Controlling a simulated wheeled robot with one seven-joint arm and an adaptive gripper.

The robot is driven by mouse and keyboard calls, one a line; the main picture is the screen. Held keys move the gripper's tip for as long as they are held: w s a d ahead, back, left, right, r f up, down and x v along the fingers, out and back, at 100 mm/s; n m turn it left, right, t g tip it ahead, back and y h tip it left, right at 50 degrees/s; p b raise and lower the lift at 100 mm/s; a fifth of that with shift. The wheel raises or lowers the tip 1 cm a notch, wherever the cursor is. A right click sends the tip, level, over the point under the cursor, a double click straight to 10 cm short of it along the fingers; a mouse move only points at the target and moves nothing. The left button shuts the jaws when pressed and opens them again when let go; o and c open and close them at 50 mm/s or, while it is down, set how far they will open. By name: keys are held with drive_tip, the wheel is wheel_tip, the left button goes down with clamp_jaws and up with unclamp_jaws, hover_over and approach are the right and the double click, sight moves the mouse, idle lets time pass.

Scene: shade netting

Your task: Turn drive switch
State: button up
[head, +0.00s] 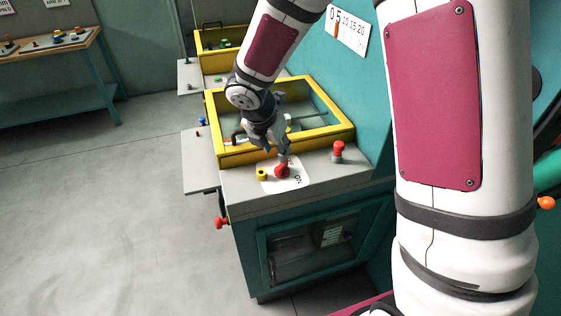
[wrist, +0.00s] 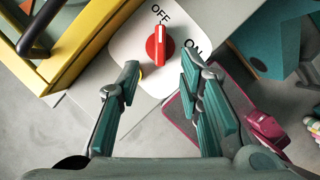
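The drive switch (wrist: 159,48) is a red round knob on a white plate (wrist: 128,45) marked OFF and ON. Its white pointer line points up towards OFF, with ON to the right. In the head view the red knob (head: 282,171) sits on the grey bench top near its front edge. My gripper (wrist: 157,70) is open and empty in the wrist view. Its two fingers are spread on either side of the knob's near end, and I cannot tell whether they touch it. In the head view my gripper (head: 281,154) points down just above and behind the knob.
A yellow button (head: 261,174) is left of the knob, and a red post (head: 338,151) stands to its right. A yellow-framed cover (head: 232,158) with a dark handle lies behind. A grey side shelf (head: 200,172) juts out left. The floor at left is clear.

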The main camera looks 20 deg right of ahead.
sight(281, 165)
drive_tip(key=p+x, duration=0.1)
drive_tip(key=x, duration=0.8)
clamp_jaws()
